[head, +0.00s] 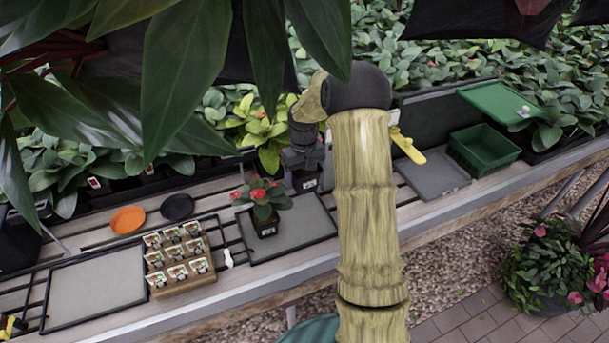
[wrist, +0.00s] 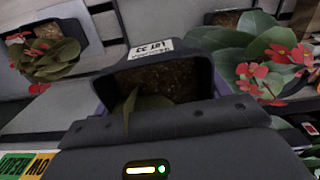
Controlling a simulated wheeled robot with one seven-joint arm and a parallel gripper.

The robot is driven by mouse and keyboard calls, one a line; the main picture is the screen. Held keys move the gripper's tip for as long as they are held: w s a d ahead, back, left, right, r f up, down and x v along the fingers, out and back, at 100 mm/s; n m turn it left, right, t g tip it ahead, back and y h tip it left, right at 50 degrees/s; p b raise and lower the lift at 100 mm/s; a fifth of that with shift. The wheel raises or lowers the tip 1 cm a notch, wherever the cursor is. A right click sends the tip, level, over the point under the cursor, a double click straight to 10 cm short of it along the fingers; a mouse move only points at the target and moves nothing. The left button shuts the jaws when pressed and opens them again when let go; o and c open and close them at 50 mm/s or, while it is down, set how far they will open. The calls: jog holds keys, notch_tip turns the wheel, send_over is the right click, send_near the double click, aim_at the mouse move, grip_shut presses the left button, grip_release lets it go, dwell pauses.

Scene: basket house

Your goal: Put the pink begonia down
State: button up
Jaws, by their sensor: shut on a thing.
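My gripper (head: 305,158) is shut on a dark square pot (head: 306,181) with a white label, held over the back of the slatted bench. In the wrist view the held pot (wrist: 160,82) shows brown soil, a leaf and a label that seems to read "LOT 33". No pink bloom shows clearly on it, and my arm hides part of it. A red-flowered plant (head: 262,198) in a dark pot stands on the middle grey tray (head: 308,222), to the left of and in front of my gripper. Red flowers (wrist: 285,55) and broad leaves also show at right in the wrist view.
An orange saucer (head: 128,219), a black saucer (head: 177,207) and a wooden box of seed packets (head: 160,291) are at left. The left grey tray (head: 95,285) is empty. A green crate (head: 483,152) and another grey tray (head: 435,175) are at right. Foliage lines the back.

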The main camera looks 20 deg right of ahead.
aim_at(304, 170)
jog(key=shift+r+p, duration=1.5)
jog(key=shift+r, duration=0.5)
jog(key=shift+r, duration=0.15)
jog(key=shift+r+p, duration=0.25)
jog(key=shift+p, duration=0.1)
jog(key=shift+s+f, duration=0.1)
